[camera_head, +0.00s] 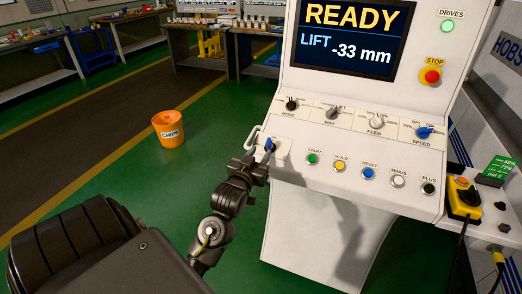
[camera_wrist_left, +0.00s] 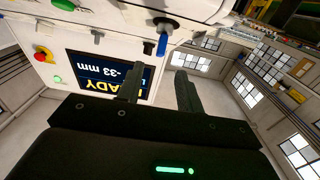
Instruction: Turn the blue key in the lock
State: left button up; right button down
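The blue key (camera_head: 269,144) sits in the lock at the left end of the white control panel (camera_head: 300,172). In the left wrist view the key (camera_wrist_left: 162,44) stands out from the dark round lock (camera_wrist_left: 166,23). My left gripper (camera_head: 264,158) is just in front of the key in the head view. In the left wrist view its two fingers (camera_wrist_left: 160,78) are apart with nothing between them, and the key lies a little beyond the fingertips. Exact contact in the head view is too small to tell. My right gripper is in neither view.
A row of buttons, with the green START (camera_head: 312,159) nearest, and knobs like MODE (camera_head: 291,104) are close by. The screen (camera_head: 348,36) reads READY. An orange bin (camera_head: 168,130) stands on the floor.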

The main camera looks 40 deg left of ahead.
aim_at(270, 138)
pick_arm(q)
jog(key=p+x, duration=0.2)
jog(key=x, duration=0.7)
jog(key=shift+p, duration=0.4)
jog(key=shift+x, duration=0.85)
grip_shut()
jog(key=shift+y, duration=0.3)
